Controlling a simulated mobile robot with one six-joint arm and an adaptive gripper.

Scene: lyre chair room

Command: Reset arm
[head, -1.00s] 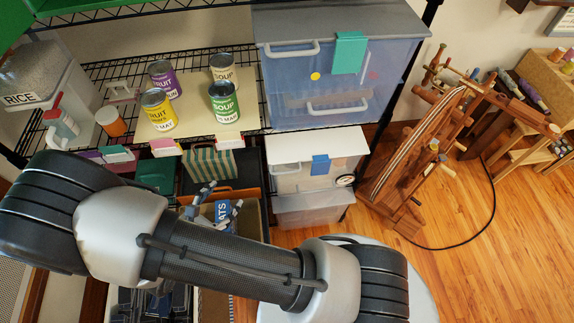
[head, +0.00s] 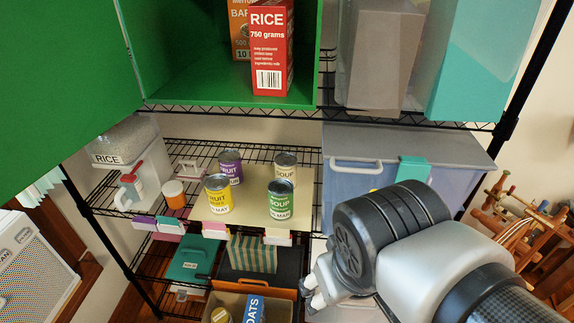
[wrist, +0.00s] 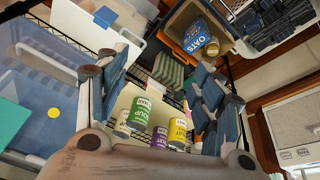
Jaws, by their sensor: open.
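My arm comes in from the lower right in the head view, in front of the right side of the shelf rack. My gripper (wrist: 160,85) is open in the wrist view, with its two blue-grey fingers spread wide and nothing between them. Beyond the gap, several soup and fruit cans show upside down in that view. In the head view only a small part of my gripper (head: 312,288) shows at the left end of the arm, left of the dark wrist joint.
A wire shelf holds a purple can (head: 230,166), yellow can (head: 218,193), green can (head: 280,200) and another soup can (head: 285,165). Above are a green box (head: 220,93) and a red rice box (head: 271,45). A blue bin (head: 353,185) stands behind my arm.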

